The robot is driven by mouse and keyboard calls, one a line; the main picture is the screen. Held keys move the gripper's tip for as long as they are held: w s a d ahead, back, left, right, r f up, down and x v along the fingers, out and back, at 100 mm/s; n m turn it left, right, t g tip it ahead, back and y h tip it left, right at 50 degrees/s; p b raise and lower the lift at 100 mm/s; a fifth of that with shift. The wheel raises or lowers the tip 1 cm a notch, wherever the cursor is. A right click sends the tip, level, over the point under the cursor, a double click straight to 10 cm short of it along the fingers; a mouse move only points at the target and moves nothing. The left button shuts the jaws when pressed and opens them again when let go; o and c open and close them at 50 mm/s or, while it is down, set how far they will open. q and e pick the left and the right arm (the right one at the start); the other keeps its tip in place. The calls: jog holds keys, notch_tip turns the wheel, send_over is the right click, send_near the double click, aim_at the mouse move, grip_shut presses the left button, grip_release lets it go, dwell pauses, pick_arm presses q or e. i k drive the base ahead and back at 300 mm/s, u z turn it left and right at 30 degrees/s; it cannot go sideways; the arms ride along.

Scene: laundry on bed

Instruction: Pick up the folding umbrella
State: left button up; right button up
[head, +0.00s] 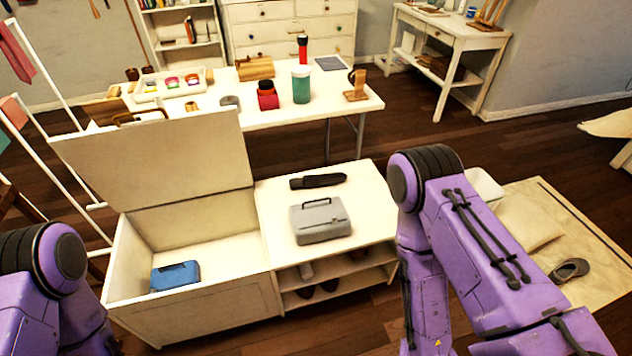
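A dark, slim, elongated item that looks like the folding umbrella (318,181) lies flat on the white bench top (278,205), near its back edge. Behind a grey case with a handle (320,221), it lies clear of it with a small gap. Both of my purple arms show in the lower corners, but neither gripper is in view. Nothing covers the umbrella.
Left of the bench top, an open white chest (190,318) has its lid (160,160) raised and a blue case (175,276) inside. Shoes sit on shelves below the bench top. Behind stands a white table (350,108) with a teal jar (301,85) and other items.

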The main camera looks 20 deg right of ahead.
aim_at(313, 180)
jog(key=z, duration=0.45)
jog(key=k, duration=0.55)
jog(key=z, duration=1.35)
jog(key=i, duration=1.5)
jog(key=u, duration=1.25)
jog(key=i, duration=0.75)
jog(key=u, duration=0.05)
